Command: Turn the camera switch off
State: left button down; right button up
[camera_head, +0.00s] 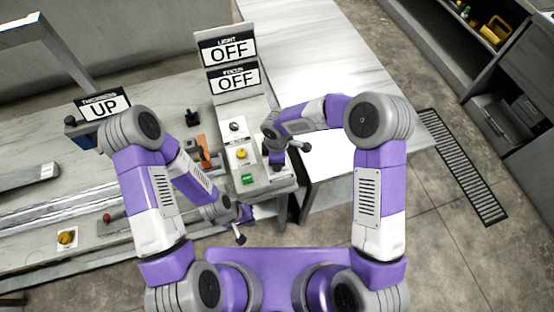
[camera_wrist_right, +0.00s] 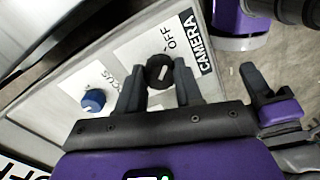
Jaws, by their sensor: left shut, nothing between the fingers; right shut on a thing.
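The camera switch (camera_wrist_right: 158,78) is a round black knob on a white plate in the right wrist view. The words OFF (camera_wrist_right: 169,39) and CAMERA (camera_wrist_right: 195,45) are printed beyond it. A pale mark shows slanted on its top. My right gripper (camera_wrist_right: 158,66) has one finger on each side of the knob and is shut on it. In the head view the right arm reaches over the right side of the control panel (camera_head: 270,184) and hides the switch. My left gripper (camera_head: 240,238) is shut and empty, in front of the panel's near edge.
A blue knob (camera_wrist_right: 93,100) sits left of the switch. The panel also bears a yellow button (camera_head: 241,154) and a green one (camera_head: 248,178). Signs reading OFF (camera_head: 232,50) stand behind. A sign reading UP (camera_head: 103,109) stands at left. A pale table (camera_head: 320,60) lies behind right.

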jog(key=shift+n, duration=0.3)
dwell(0.4)
jog(key=o, duration=1)
jog(key=shift+o, duration=0.2)
notch_tip(320, 180, up, 8)
jog(key=shift+f+p, duration=0.15)
jog(key=shift+p, duration=0.2)
jog(key=shift+f, duration=0.1)
